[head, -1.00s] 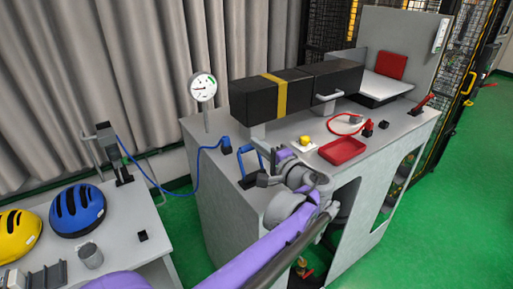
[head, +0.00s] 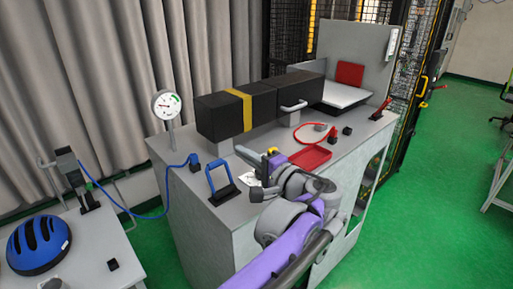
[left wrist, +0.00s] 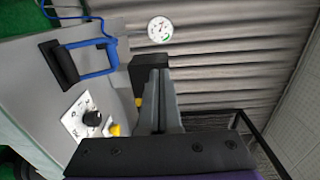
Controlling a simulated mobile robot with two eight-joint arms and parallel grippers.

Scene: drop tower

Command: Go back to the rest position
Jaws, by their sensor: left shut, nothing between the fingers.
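My left gripper (head: 262,162) is in the head view at the front edge of the grey cabinet (head: 203,215), its arm coming up from the bottom. Its fingers are shut and empty. They also show in the left wrist view (left wrist: 158,95), pointing toward the black box. A blue handle (head: 220,184) on a black base stands left of the gripper, apart from it. It shows in the left wrist view too (left wrist: 92,60). A white plate with a black knob (left wrist: 88,118) lies close by the fingers there, partly hidden by the gripper in the head view. My right gripper is not in view.
A long black box with a yellow band (head: 245,110) lies along the cabinet, behind the gripper. A dial gauge (head: 166,104) stands at the left corner. A red tray (head: 310,157) is just right of the gripper. A blue helmet (head: 38,245) is on the left table.

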